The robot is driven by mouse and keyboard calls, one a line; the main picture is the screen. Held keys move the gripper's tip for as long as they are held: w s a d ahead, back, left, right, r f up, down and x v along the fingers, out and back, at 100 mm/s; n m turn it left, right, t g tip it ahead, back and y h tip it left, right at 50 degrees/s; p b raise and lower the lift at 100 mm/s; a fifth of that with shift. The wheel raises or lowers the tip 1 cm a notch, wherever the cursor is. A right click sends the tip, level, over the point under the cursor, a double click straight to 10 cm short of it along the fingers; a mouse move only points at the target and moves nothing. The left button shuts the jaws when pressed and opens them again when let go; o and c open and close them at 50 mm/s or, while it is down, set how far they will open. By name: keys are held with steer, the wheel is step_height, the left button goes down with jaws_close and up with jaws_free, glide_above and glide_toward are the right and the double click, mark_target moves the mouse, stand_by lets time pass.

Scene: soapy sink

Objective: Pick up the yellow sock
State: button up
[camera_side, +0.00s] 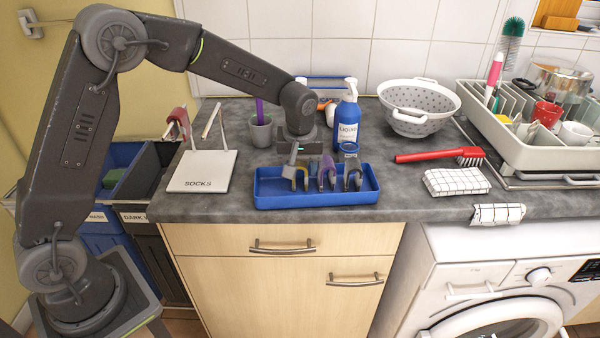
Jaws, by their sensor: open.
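A blue tray (272,203) stands near the counter's front edge with several small folded, sock-like pieces in it. The leftmost piece, grey with yellow at its lower edge (306,184), may be the yellow sock; it is too small to be sure. A purple piece (327,178) and a dark grey-blue piece (353,177) stand to its right. My gripper (303,159) is open and points down above the left half of the tray, close over the leftmost piece. I cannot tell whether its fingers touch that piece.
A white board marked SOCKS (202,172) lies left of the tray. A blue soap bottle (347,125) stands close behind the tray, and a grey cup (261,134) behind to the left. A red brush (430,156), checked cloth (456,182) and colander (418,107) are to the right.

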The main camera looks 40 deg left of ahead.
step_height(320, 180, down, 2)
steer(key=shift+w+a+f, duration=0.1)
steer(key=c, duration=0.7)
steer(key=shift+r, duration=0.2)
